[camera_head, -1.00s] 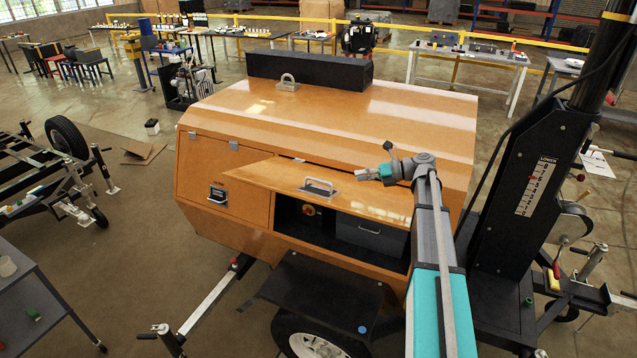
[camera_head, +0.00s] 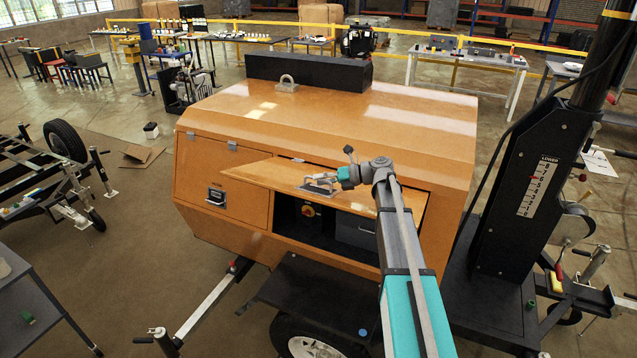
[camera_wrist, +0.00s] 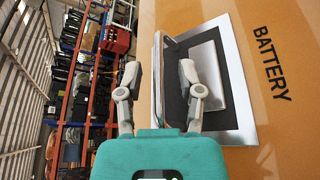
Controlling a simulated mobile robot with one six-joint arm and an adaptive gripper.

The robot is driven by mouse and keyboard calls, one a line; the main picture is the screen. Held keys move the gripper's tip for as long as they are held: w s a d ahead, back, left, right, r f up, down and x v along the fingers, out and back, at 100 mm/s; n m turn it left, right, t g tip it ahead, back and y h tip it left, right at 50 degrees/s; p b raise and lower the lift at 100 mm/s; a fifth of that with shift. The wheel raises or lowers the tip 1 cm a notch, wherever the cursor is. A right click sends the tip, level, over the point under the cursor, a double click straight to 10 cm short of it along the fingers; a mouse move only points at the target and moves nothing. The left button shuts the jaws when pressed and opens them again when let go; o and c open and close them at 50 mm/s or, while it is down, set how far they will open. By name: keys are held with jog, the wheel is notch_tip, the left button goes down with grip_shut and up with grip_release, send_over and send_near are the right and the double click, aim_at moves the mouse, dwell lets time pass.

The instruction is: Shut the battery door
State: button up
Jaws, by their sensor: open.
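The battery door (camera_head: 262,172) is an orange panel on the orange cabinet's long side, raised and tilted outward with the compartment below it open. Its silver handle (camera_head: 312,188) sits on the door's outer face. In the wrist view the handle bar (camera_wrist: 158,85) stands in front of a dark recess with a silver frame, beside the label BATTERY on the door (camera_wrist: 272,60). My gripper (camera_head: 328,181) is at the handle. In the wrist view my gripper (camera_wrist: 160,75) is open, with one finger on each side of the bar. I cannot tell whether either finger touches it.
Inside the compartment are a grey box (camera_head: 355,231) and a red knob (camera_head: 308,211). A closed orange door with a black latch (camera_head: 217,196) is to the left. A black shelf (camera_head: 310,297) and wheel lie below, and the black mast (camera_head: 535,190) stands at right.

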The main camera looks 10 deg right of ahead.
jog(key=shift+w+a, duration=0.1)
jog(key=shift+a, duration=0.2)
grip_shut()
